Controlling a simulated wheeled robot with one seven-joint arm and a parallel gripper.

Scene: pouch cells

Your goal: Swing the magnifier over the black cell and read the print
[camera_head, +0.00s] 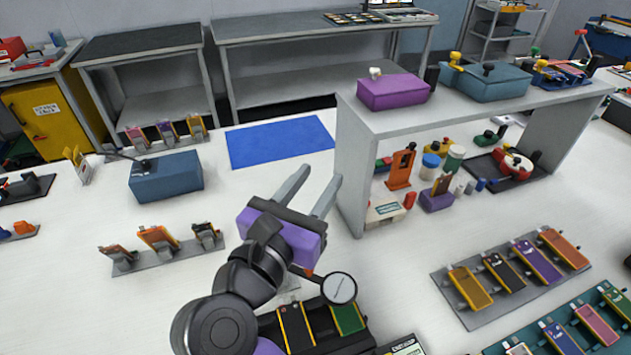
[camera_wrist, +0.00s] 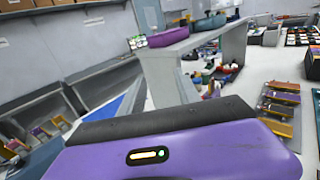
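The magnifier (camera_head: 338,288), a round lens with a dark rim, stands at the lower middle of the head view, at the back of a dark fixture (camera_head: 316,325). Its lens appears near the back end of a green cell (camera_head: 347,319). A black cell with yellow edges (camera_head: 296,328) lies to the left of the green one, not under the lens in this view. My gripper (camera_head: 316,178) is open and empty, raised behind the magnifier, its two grey fingers pointing away. No print is legible.
A grey shelf unit (camera_head: 350,190) stands close to the right of my fingers. A grey rack with several cells (camera_head: 447,280) lies at the right, a small rack (camera_head: 150,262) at the left. A blue mat (camera_head: 280,142) and bare white surface lie behind my gripper.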

